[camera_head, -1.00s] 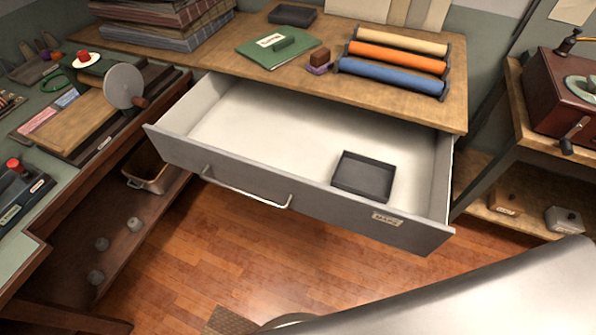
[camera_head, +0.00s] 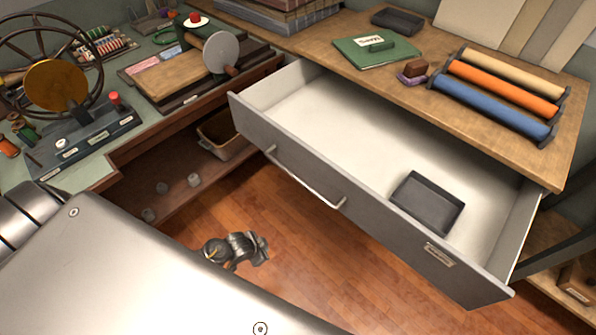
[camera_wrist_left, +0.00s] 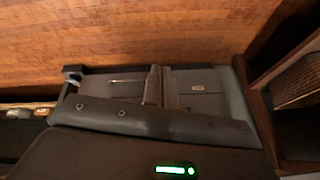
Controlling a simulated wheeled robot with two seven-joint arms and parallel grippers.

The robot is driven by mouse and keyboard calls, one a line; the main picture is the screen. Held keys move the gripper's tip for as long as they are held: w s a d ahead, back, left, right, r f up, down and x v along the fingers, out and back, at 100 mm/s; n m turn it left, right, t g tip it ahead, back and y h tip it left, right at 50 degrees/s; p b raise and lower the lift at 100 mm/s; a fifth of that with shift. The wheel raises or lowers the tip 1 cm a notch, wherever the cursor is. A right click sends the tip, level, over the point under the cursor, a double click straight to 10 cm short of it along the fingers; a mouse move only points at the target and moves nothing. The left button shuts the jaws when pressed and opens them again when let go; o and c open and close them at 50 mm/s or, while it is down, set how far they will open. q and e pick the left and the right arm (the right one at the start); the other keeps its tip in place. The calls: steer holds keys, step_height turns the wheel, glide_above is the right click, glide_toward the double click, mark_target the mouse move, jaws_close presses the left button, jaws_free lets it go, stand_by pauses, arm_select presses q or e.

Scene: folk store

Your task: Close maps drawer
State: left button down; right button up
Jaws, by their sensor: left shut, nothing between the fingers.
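The maps drawer (camera_head: 330,190) stands pulled out under the wooden desk top, with a grey front, a pale bar handle (camera_head: 305,180) and a small label (camera_head: 439,254). A dark shallow tray (camera_head: 428,203) lies inside on its white bottom, toward the right. My left gripper (camera_head: 245,250) shows small and dark over the wooden floor, below and left of the drawer front and apart from it in the picture. In the left wrist view its two fingers (camera_wrist_left: 161,88) are together with nothing between them. My right gripper is not in view.
The desk top (camera_head: 400,92) holds a green folder (camera_head: 376,50) and a rack of coloured rolls (camera_head: 505,88). A bench (camera_head: 155,110) at the left carries a spoked wheel and devices, with a bin (camera_head: 222,138) below. Bare wooden floor (camera_head: 330,260) lies before the drawer.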

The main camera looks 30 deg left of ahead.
arm_select(q)
steer(key=w+d+r+m+t+b, duration=0.1)
steer(key=w+r+m, duration=0.2)
steer(key=w+r, duration=0.4)
steer(key=w+r+m+t, duration=0.15)
steer(key=w+r, duration=0.25)
steer(key=r, duration=0.5)
steer(key=m+t+h+b, duration=0.1)
steer(key=m, duration=0.4)
glide_toward(303, 168)
steer(key=s+f, duration=0.4)
step_height(303, 168, up, 5)
steer(key=w+m, duration=0.1)
steer(key=m, duration=0.4)
steer(key=shift+t+h, duration=0.3)
steer(key=shift+t, duration=0.05)
steer(key=b+x, duration=0.1)
steer(key=x, duration=0.1)
steer(key=b+x, duration=0.1)
steer(key=x, duration=0.2)
steer(key=a+b+x, duration=0.1)
steer(key=x, duration=0.1)
steer(key=shift+w+d+f, duration=0.1)
steer(key=shift+w+f, duration=0.05)
steer(key=shift+w, duration=0.3)
steer(key=shift+w+d+f, duration=0.1)
steer(key=shift+w+f, duration=0.3)
steer(key=shift+w, duration=0.05)
steer(key=shift+w, duration=0.1)
